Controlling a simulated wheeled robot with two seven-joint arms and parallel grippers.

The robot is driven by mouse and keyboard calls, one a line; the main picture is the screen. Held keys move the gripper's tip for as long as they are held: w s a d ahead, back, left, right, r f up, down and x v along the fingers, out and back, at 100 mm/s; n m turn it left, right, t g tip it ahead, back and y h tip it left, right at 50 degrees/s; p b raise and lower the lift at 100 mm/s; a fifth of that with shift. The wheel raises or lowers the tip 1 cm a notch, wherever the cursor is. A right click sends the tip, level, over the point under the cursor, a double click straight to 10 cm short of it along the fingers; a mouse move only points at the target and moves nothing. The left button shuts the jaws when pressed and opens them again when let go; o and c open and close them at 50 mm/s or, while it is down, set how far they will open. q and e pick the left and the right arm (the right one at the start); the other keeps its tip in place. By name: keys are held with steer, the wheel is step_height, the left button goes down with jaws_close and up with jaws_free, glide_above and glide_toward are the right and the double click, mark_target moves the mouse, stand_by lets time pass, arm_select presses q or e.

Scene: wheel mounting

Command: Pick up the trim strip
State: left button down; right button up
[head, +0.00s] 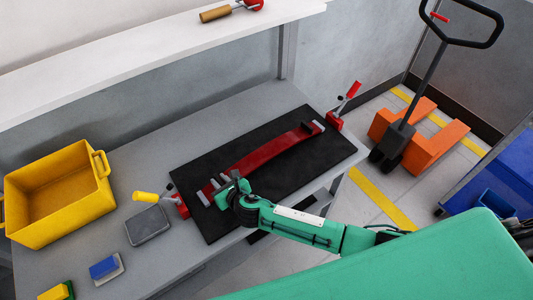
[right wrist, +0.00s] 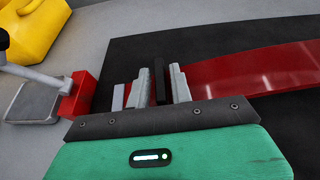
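The trim strip (head: 270,148) is a long, slightly curved, glossy red bar lying diagonally on a black mat (head: 215,150) on the workbench. It also shows in the right wrist view (right wrist: 250,72). My right gripper (head: 222,182) is at the strip's near left end. In the right wrist view its grey fingers (right wrist: 161,88) stand on either side of a dark upright tab (right wrist: 160,80), with narrow gaps showing; the gripper looks open. Contact at the fingertips is hidden. Another dark tab (head: 306,127) shows near the strip's far end. My left gripper is not in view.
Red clamps stand at the mat's left (head: 182,206) and right (head: 334,121) ends. A yellow bin (head: 62,215), a grey square pad (head: 148,224) and small blue (head: 104,268) and yellow-green (head: 57,292) blocks lie left. A shelf (head: 150,55) overhangs the back. An orange pallet jack (head: 420,135) stands right.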

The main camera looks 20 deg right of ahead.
steer(key=shift+w+a+f, duration=0.2)
steer(key=shift+w+f, duration=0.1)
steer(key=shift+w, duration=0.15)
steer(key=shift+c, duration=0.4)
jaws_close()
steer(key=shift+r, duration=0.1)
steer(key=shift+r, duration=0.1)
